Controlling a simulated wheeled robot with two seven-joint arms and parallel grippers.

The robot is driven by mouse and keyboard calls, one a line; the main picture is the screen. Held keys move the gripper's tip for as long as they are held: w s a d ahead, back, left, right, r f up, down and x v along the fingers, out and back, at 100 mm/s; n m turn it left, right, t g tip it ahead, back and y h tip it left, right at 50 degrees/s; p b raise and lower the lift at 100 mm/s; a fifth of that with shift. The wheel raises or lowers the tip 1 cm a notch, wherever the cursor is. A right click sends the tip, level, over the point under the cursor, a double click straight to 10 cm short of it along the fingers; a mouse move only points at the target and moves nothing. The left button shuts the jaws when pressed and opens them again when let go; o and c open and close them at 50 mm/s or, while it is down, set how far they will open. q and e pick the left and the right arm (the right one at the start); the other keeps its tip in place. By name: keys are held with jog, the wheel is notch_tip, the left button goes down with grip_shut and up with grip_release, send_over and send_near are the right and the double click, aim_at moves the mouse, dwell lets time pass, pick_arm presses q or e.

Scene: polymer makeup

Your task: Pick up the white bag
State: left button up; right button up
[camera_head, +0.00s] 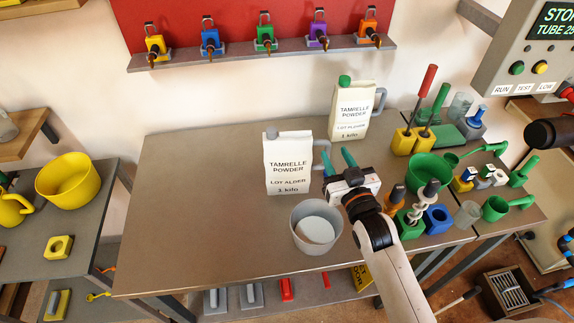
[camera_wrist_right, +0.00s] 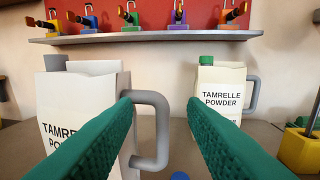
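Two white bags labelled TAMRELLE POWDER stand upright on the grey table. The nearer white bag (camera_head: 288,165) has a grey cap and a grey handle (camera_head: 322,158) on its right; it also fills the left of the right wrist view (camera_wrist_right: 85,100). The farther white bag (camera_head: 350,112) has a green cap and a grey handle; it shows at the right wrist view's right (camera_wrist_right: 222,92). My right gripper (camera_head: 339,158) is open, its green fingers pointing toward the bags. In the wrist view, the nearer bag's handle appears between the fingers; contact is unclear. My left gripper is not in view.
A grey bowl with white contents (camera_head: 302,212) stands in front of the nearer bag. Green bowls, yellow blocks (camera_head: 402,142) and tools crowd the right side. A padlock shelf (camera_head: 200,56) runs behind. The table's left half is clear.

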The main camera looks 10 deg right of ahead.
jog(key=w+f+b, duration=0.2)
jog(key=w+f, duration=0.2)
jog(key=w, duration=0.4)
jog(key=shift+a+f, duration=0.4)
jog(key=shift+a, duration=0.05)
grip_shut()
